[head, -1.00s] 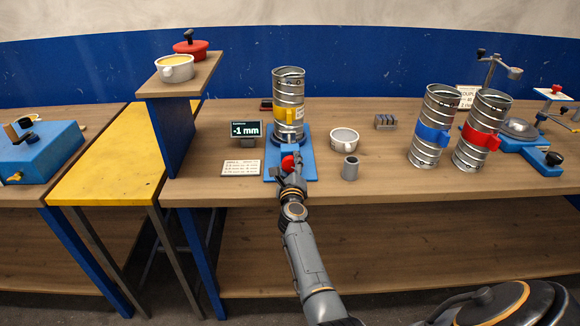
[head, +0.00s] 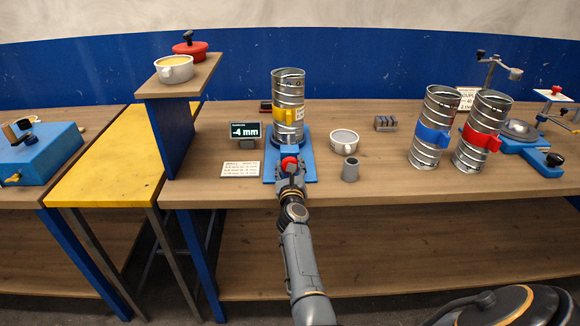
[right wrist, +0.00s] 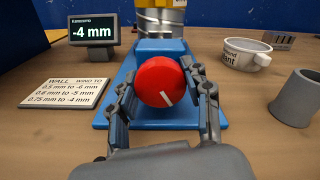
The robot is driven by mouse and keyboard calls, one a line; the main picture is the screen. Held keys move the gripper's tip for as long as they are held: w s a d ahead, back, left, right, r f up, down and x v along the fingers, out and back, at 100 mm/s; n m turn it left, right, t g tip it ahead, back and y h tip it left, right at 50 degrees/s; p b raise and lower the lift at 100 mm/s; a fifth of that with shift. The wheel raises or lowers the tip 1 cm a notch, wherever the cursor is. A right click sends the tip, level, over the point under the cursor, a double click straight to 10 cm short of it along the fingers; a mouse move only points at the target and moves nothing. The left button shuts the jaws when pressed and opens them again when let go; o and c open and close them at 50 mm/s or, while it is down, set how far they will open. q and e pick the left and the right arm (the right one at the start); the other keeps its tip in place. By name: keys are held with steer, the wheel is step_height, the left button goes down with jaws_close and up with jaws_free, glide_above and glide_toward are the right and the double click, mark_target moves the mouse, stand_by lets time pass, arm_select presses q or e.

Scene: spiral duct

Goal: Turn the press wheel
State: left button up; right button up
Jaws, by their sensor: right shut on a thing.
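The red press wheel (right wrist: 161,82), with a white mark at its lower right, sits at the front of the blue press base (head: 309,166). My right gripper (right wrist: 163,90) is shut on the wheel, one finger on each side; it also shows in the head view (head: 290,176). A metal spiral duct with a yellow band (head: 288,90) stands upright on the press. The display (head: 245,131) reads -4 mm. A card (right wrist: 66,92) lists wall thicknesses: 0.5 mm to -6, 0.6 mm to -5, 0.75 mm to -4 mm. My left gripper is not in view.
A white cup (head: 344,138) and a grey cylinder (head: 350,169) stand right of the press. Two ducts with a blue band (head: 431,135) and a red band (head: 481,138) stand farther right. A raised shelf (head: 181,81) is to the left.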

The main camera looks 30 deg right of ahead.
steer(key=shift+f, duration=0.1)
steer(key=o, duration=1.2)
steer(key=shift+c, duration=0.2)
